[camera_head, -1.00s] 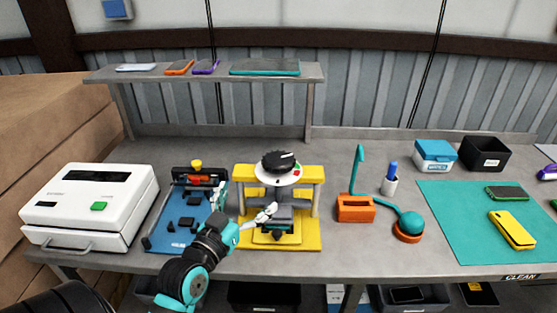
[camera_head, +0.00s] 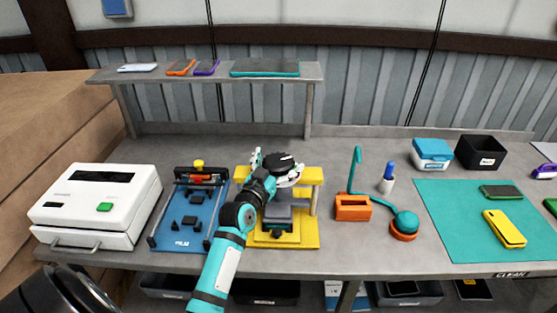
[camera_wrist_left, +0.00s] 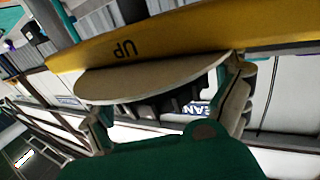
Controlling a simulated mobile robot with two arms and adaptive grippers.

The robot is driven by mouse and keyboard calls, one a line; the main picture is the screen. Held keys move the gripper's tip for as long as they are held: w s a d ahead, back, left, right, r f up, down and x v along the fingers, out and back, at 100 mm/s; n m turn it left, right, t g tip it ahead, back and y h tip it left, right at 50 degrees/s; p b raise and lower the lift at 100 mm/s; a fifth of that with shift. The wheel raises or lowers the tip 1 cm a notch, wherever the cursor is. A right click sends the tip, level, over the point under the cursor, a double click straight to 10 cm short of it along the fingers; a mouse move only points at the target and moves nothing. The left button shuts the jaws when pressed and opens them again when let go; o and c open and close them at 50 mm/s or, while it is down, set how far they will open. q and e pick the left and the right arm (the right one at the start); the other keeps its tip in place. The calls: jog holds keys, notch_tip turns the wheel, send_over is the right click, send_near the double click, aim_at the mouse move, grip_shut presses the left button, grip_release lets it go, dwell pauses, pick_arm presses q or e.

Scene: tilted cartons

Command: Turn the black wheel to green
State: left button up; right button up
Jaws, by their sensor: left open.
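The black wheel (camera_head: 279,163) sits on a pale round dial (camera_head: 288,181) at the top of the yellow press (camera_head: 310,235). My left gripper (camera_head: 276,167) is at the wheel, open, with its fingers on either side of it. The gripper hides part of the wheel and dial. In the left wrist view the dial's pale disc (camera_wrist_left: 150,80) spans between the two fingers, with the dark ribbed wheel (camera_wrist_left: 180,106) against it. I cannot tell whether the fingers touch the wheel. The dial's colour marks are not clearly readable now. My right gripper is not in view.
A blue fixture board (camera_head: 180,225) and a white machine (camera_head: 95,205) stand left of the press. An orange block (camera_head: 352,208) and a teal ball on an orange base (camera_head: 404,226) stand to its right. A shelf (camera_head: 210,77) with phones runs behind.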

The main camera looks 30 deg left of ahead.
pick_arm(q)
jog(key=shift+w, duration=0.1)
jog(key=shift+c, duration=0.4)
jog(key=c, duration=1)
dwell(0.4)
jog(key=o, duration=1.1)
jog(key=s, duration=0.4)
jog(key=s+d, duration=0.1)
jog(key=s, duration=0.7)
jog(key=shift+d, duration=0.4)
